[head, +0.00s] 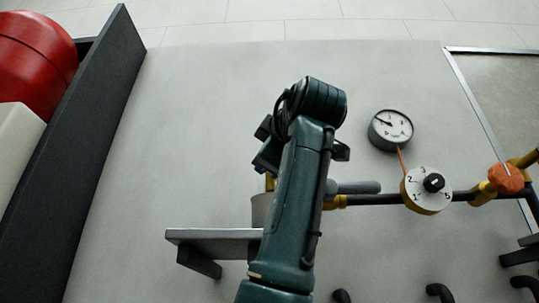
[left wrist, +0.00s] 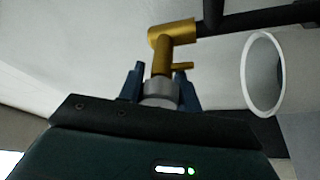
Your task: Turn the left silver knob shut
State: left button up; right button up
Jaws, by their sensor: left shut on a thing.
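The left silver knob (left wrist: 160,90) sits on the stem of a brass valve (left wrist: 172,40) in the left wrist view. My left gripper (left wrist: 159,74) has one blue finger on each side of the knob and is shut on it. A small brass pin sticks out to the right of the stem, close to the right finger. In the head view my own arm covers the knob and most of the gripper. My right gripper is not in view.
A cup with a white rim (left wrist: 248,75) is close right of the valve. In the head view, a shelf (head: 210,234) is lower left of the arm. A gauge (head: 390,129), a numbered dial (head: 415,199) and an orange knob (head: 507,178) are to the right. A dark panel (head: 95,130) stands left.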

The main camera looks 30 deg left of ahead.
pick_arm(q)
jog(key=o, duration=0.9)
jog(key=shift+o, duration=0.2)
jog(key=b+v, duration=0.3)
jog(key=v, duration=1)
jog(key=shift+d, duration=0.15)
